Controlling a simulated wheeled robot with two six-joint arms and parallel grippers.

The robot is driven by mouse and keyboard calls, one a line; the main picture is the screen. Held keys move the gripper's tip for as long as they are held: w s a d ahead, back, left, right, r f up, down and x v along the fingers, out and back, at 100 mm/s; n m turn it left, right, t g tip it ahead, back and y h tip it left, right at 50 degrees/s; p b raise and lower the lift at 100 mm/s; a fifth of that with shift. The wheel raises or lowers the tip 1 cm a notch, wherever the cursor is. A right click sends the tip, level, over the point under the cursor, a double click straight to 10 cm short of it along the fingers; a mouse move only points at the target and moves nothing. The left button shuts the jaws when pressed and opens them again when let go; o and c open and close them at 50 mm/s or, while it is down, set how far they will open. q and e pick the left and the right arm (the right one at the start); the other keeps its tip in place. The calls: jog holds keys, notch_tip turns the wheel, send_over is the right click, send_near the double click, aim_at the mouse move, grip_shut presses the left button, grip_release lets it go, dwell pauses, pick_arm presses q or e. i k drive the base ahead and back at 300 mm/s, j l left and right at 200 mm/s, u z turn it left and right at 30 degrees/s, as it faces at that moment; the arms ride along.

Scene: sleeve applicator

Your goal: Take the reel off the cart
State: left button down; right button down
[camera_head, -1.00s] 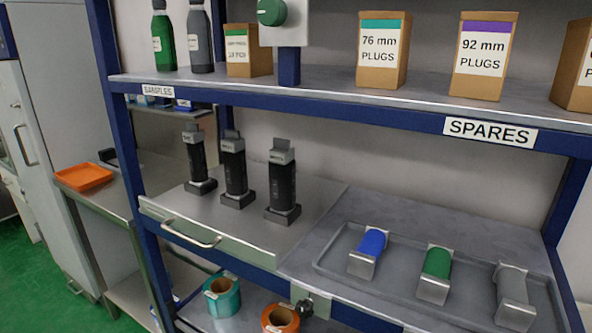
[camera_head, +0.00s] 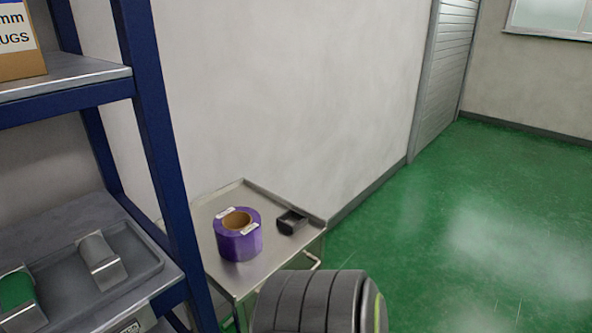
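A purple reel (camera_head: 238,246) with a brown cardboard core and white labels stands on the top of a small metal cart (camera_head: 222,205), to the right of the shelving rack. A dark arm link of mine shows at the bottom middle, in front of the cart. Neither of my grippers is in view.
A small black open box (camera_head: 292,221) sits on the cart beside the reel. The blue rack post (camera_head: 160,140) stands just left of the cart, and a wall is behind it. A grey tray (camera_head: 135,252) with a green and a grey roller is on the rack. Green floor (camera_head: 470,230) is clear at right.

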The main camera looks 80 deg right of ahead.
aim_at(238, 234)
jog(key=k+z, duration=0.15)
jog(key=z, duration=1.85)
jog(key=i+l+u, duration=0.15)
jog(key=l, duration=0.15)
jog(key=i+l+u, duration=0.15)
jog(key=l, duration=0.2)
